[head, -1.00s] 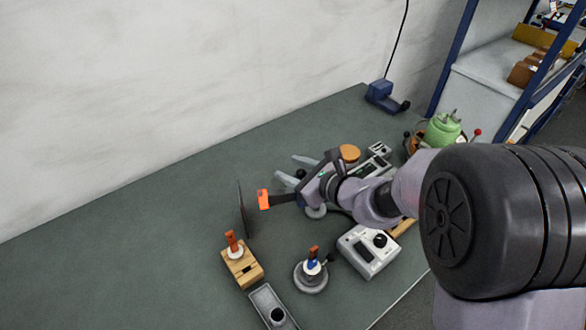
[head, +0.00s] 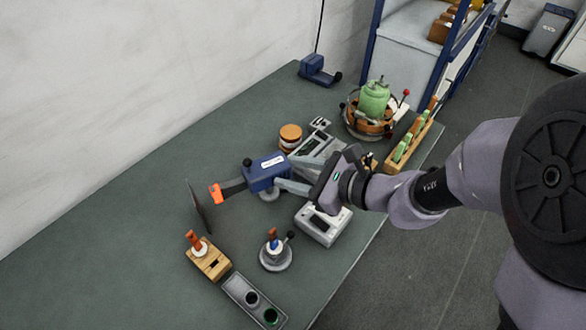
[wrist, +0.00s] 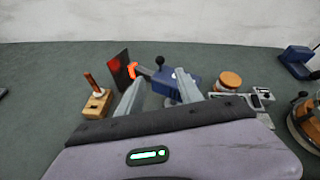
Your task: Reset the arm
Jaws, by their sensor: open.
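My gripper (head: 285,171) is open and empty, reaching in from the right over the green bench. Its two pale fingers also show in the wrist view (wrist: 159,76), spread apart. A blue box-shaped device (head: 266,172) stands just beyond the fingertips and partly behind one finger in the wrist view (wrist: 174,84). I cannot tell whether the fingers touch it. A dark arm with an orange end (head: 216,193) extends from the device towards a thin dark upright plate (head: 200,209). In the wrist view the plate (wrist: 120,70) looks reddish and dark.
Below the gripper is a white device (head: 322,228). A wooden block (head: 211,265), a round-based stand (head: 276,258) and a grey tray (head: 240,287) are at the front. An amber-lidded jar (head: 290,136), green pot (head: 374,98) and wooden rack (head: 407,145) stand behind. The bench's left is clear.

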